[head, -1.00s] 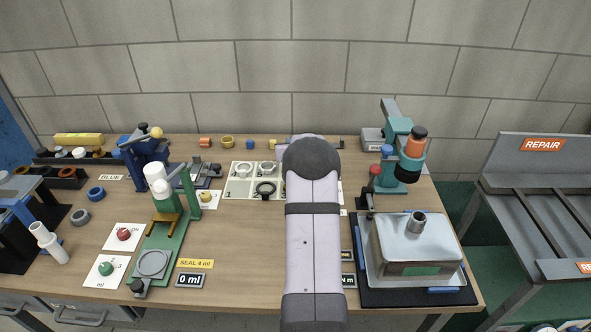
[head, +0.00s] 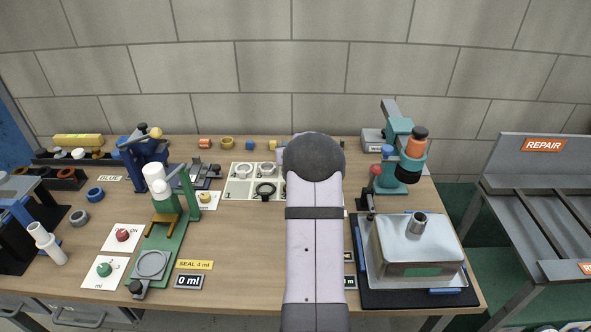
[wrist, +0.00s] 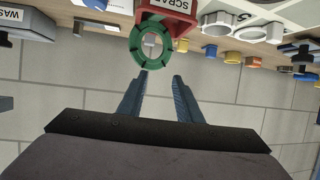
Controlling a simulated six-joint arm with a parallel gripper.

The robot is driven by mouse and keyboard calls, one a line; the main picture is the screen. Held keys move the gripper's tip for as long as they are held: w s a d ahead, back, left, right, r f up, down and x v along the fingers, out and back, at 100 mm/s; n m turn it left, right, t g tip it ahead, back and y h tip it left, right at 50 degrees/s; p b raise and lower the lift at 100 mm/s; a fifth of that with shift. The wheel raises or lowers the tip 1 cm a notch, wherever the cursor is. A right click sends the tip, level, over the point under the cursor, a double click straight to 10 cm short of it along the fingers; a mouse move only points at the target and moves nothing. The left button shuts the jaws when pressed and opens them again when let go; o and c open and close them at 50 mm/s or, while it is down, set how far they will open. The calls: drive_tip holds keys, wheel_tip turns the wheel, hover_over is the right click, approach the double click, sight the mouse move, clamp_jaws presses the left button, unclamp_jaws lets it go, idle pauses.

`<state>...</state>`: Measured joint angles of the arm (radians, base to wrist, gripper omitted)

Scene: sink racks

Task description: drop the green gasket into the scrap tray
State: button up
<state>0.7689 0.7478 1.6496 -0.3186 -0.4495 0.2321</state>
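The green gasket (wrist: 136,45) is a ring in the wrist view, just beyond my fingertips and in front of the red scrap tray (wrist: 179,23), overlapping the tray's edge in the picture. My gripper (wrist: 161,74) is open, with a clear gap between its two fingers. The left fingertip lies close to the ring's rim; I cannot tell whether they touch. Whether the gasket rests on anything is also unclear. In the head view my own arm hides the gripper, the gasket and the scrap tray.
In the wrist view, white ring holders (wrist: 219,24) and several small coloured parts stand beside the tray. In the head view, a green press (head: 165,235) stands left of my arm and a metal box (head: 416,247) stands right.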

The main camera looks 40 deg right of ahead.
drive_tip(key=shift+b+v, duration=0.45)
drive_tip(key=shift+v, duration=1.8)
drive_tip(key=s+a+f+n+g+y+p, duration=0.1)
drive_tip(key=s+a+g+y, duration=0.1)
drive_tip(key=a, duration=0.7)
drive_tip(key=s+a+f+n+g+y+p, duration=0.1)
drive_tip(key=s+a, duration=0.1)
drive_tip(key=a, duration=0.7)
drive_tip(key=s+a+f+n+g+y+p, duration=0.1)
drive_tip(key=s+a+n+g+y, duration=0.15)
drive_tip(key=a, duration=0.65)
drive_tip(key=s+a+n+g+y+p, duration=0.2)
drive_tip(key=s+a+g, duration=0.3)
drive_tip(key=s+a, duration=1.1)
drive_tip(key=s, duration=0.4)
drive_tip(key=shift+n, duration=0.35)
drive_tip(key=shift+f, duration=0.15)
